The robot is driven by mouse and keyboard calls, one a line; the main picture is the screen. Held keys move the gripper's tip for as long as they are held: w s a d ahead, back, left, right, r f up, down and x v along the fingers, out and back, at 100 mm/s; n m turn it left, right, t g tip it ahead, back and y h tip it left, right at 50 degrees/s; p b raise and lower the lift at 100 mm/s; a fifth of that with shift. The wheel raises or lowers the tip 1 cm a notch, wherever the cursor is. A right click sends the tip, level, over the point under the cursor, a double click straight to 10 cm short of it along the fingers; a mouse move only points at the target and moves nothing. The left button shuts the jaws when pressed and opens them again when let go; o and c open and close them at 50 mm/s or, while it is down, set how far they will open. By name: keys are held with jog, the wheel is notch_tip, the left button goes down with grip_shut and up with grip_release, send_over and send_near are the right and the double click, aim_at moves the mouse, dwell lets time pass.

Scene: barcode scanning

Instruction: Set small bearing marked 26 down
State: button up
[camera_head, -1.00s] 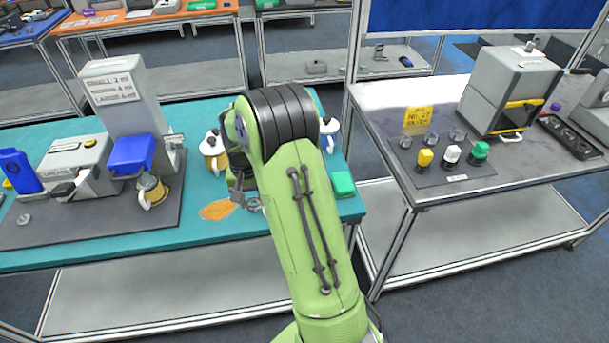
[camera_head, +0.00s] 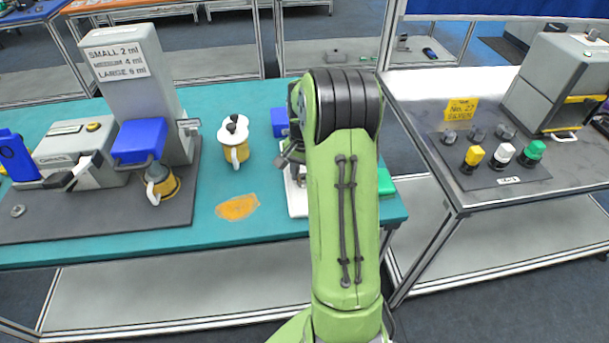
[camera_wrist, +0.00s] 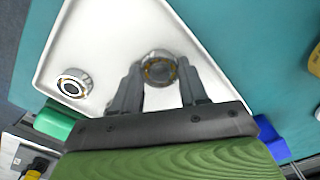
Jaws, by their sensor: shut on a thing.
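My gripper (camera_wrist: 158,85) is shut on a small round metal bearing (camera_wrist: 159,66), held between its fingertips over a white tray (camera_wrist: 105,35) in the wrist view. I cannot read a mark on the bearing or tell whether it touches the tray. A second bearing (camera_wrist: 73,83), a silver ring with an orange-brown inside, lies on the tray left of the gripper. In the head view the white tray (camera_head: 297,204) shows at the left of my arm, which hides most of the tray, the gripper and the bearings.
A green block (camera_wrist: 54,121) and a blue block (camera_wrist: 271,137) sit beside the tray. A yellow-and-white pot (camera_head: 235,150) stands on the teal table (camera_head: 275,225) near an orange patch (camera_head: 238,207). A dispenser (camera_head: 130,75) is at left. A grey table (camera_head: 500,195) is at right.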

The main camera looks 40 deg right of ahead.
jog(key=shift+r, duration=0.1)
jog(key=o, duration=1.2)
jog(key=shift+c, duration=0.2)
